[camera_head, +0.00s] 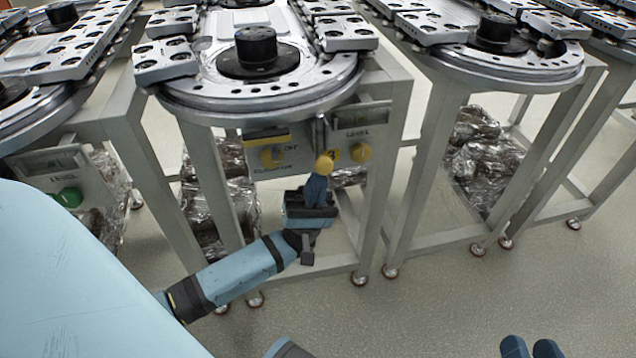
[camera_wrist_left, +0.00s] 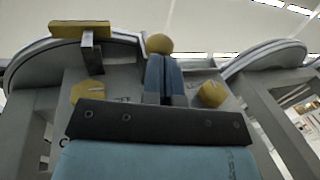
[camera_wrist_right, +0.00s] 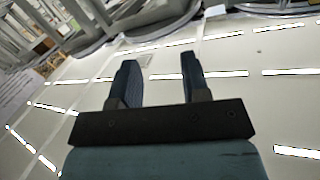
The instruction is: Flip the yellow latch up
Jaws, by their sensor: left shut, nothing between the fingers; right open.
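Several yellow parts sit on the grey panel below the middle ring track. A yellow ball (camera_head: 324,165) tops a metal lever; the ball also shows in the left wrist view (camera_wrist_left: 159,43). A yellow bar (camera_head: 267,136) is at upper left, on a metal stem in the left wrist view (camera_wrist_left: 80,28). I cannot tell which is the latch. My left gripper (camera_head: 318,180) is shut and empty, its fingertips (camera_wrist_left: 162,60) right at the ball; I cannot tell if they touch. My right gripper (camera_head: 530,347) is open and empty, far from the panel; its fingers show in the right wrist view (camera_wrist_right: 157,65).
Yellow knobs flank the ball at left (camera_head: 272,155) and right (camera_head: 361,152). The ring track (camera_head: 290,100) overhangs the panel, between grey frame legs (camera_head: 380,190). A neighbouring panel with a green knob (camera_head: 68,197) is at left.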

